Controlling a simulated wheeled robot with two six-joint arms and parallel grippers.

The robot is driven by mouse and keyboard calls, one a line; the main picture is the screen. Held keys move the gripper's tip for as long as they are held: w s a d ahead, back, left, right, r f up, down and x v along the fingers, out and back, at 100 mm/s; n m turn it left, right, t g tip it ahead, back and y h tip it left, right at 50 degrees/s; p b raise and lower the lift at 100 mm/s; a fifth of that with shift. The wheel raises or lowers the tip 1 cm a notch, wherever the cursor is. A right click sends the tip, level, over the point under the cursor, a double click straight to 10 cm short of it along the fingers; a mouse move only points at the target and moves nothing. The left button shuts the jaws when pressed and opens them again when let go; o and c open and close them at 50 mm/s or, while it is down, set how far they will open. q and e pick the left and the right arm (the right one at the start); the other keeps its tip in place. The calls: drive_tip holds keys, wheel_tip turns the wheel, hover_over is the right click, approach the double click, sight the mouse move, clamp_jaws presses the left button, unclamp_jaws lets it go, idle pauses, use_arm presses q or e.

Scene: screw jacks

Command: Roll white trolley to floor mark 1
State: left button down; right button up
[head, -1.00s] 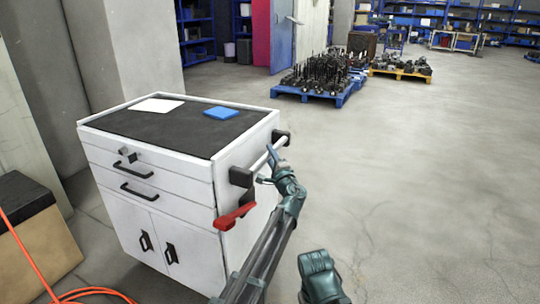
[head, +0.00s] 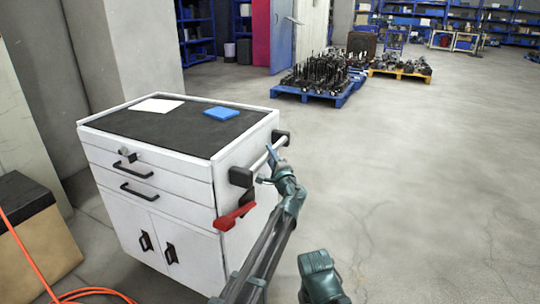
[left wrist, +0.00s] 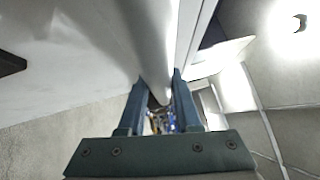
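The white trolley (head: 200,215) stands at left in the head view, with drawers and two doors at its front and a dark top. A pale handle bar (head: 262,160) on black brackets runs along its right side. My left gripper (head: 272,164) is at this bar. In the left wrist view the bar (left wrist: 158,60) passes between the two fingers (left wrist: 160,85), which look closed on it. A red lever (head: 235,216) sticks out from the trolley's side below the bar. I see no floor mark in these views.
A white sheet (head: 157,105) and a blue item (head: 221,113) lie on the trolley. A cardboard-coloured box (head: 35,245) and an orange hose (head: 95,292) are at left. A loaded blue pallet (head: 315,95) stands farther back. The floor (head: 440,180) at right is open.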

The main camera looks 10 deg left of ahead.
use_arm(q)
drive_tip(key=shift+w+a, duration=0.15)
drive_tip(key=shift+a, duration=0.5)
drive_tip(key=c, duration=0.6)
unclamp_jaws()
